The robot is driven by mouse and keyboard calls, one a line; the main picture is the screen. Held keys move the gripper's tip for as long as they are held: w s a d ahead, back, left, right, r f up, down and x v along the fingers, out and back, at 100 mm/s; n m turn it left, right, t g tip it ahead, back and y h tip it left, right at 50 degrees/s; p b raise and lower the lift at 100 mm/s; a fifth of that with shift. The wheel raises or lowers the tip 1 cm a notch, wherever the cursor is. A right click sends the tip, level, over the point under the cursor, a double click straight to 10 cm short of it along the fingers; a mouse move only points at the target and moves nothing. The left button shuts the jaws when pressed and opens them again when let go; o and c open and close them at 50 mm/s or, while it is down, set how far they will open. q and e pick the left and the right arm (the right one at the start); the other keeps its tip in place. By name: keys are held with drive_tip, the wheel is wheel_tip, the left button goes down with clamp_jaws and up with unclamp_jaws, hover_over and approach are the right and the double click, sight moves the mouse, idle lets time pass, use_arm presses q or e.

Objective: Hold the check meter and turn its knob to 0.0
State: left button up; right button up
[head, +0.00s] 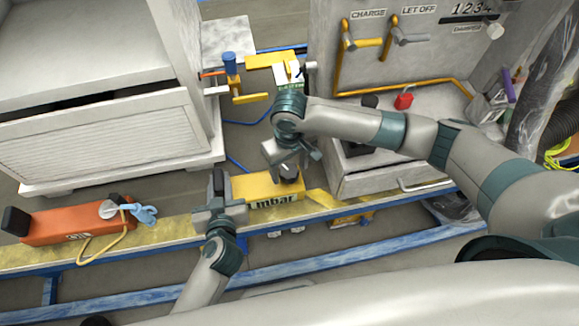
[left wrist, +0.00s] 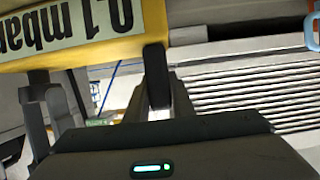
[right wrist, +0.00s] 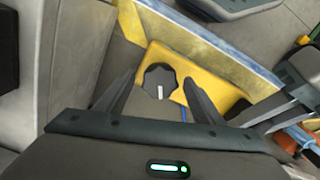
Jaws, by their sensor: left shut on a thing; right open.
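The check meter is a yellow box (head: 262,187) with a printed label, near the middle of the head view. Its "0.1 mbar" face (left wrist: 75,25) shows large in the left wrist view. My left gripper (head: 222,196) is shut on the meter's left end. The black knob (right wrist: 160,82) has a white pointer mark aimed down the picture in the right wrist view. My right gripper (right wrist: 159,76) is open, its fingers on either side of the knob. In the head view, my right gripper (head: 290,160) is over the meter's right end and partly hides the knob.
An orange unit (head: 75,225) with a hose and blue clip lies on the narrow bench at left. A white cabinet (head: 100,140) stands behind.

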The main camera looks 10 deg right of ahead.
drive_tip(key=c, duration=1)
drive_tip(key=shift+c, duration=0.2)
drive_tip(key=shift+n, duration=2.9)
drive_tip(key=o, duration=1)
drive_tip(key=shift+o, duration=0.2)
